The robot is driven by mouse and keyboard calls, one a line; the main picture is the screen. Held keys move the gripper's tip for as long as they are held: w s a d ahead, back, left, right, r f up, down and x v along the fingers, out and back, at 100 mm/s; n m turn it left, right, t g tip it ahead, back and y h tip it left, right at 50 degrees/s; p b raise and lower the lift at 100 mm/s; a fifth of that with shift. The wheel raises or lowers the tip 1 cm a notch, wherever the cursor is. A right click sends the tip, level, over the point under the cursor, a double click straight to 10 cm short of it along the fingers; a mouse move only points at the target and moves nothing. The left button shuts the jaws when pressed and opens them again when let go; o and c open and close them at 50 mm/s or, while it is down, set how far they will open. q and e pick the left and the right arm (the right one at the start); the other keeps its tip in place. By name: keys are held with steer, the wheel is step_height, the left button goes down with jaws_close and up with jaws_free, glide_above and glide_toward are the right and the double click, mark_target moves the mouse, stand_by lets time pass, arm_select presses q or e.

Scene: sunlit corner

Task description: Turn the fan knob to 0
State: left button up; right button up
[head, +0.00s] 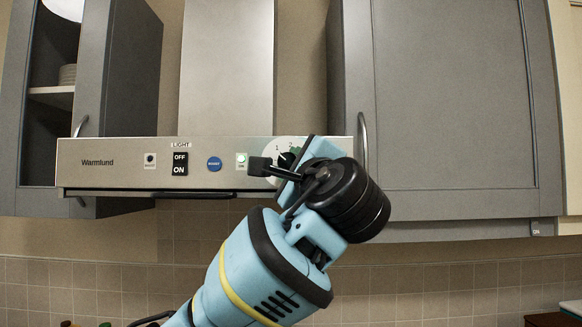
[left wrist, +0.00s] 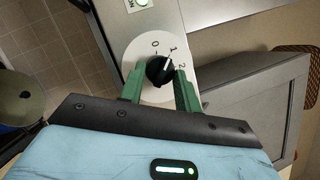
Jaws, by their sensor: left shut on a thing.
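The fan knob (head: 287,158) is a black round knob on a white dial at the right end of the range hood panel (head: 120,150). In the left wrist view, the knob (left wrist: 160,70) sits between the green fingers of my left gripper (left wrist: 160,74), which is shut on it. The white dial (left wrist: 146,93) shows 0, 1 and 2, and the knob's white line points near 1. In the head view, my left gripper (head: 281,165) reaches up from below and covers part of the dial. My right gripper is not in view.
The panel also has a light switch (head: 180,163), a blue button (head: 214,164) and a lit green lamp (head: 241,160). A grey cabinet (head: 450,100) with a handle hangs at right. Another cabinet (head: 130,70) stands open at left.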

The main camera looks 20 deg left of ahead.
arm_select(q)
steer(key=n+g, duration=0.1)
steer(key=n, duration=0.2)
steer(key=n+g, duration=0.1)
steer(key=n, duration=0.2)
steer(key=shift+d+r+n, duration=0.15)
steer(key=shift+r+n, duration=0.05)
steer(key=shift+n, duration=0.1)
steer(key=shift+g, duration=0.4)
steer(key=o, duration=1)
steer(key=shift+c, duration=0.2)
steer(key=v, duration=0.7)
steer(key=shift+s+d, duration=0.2)
steer(key=shift+s, duration=0.15)
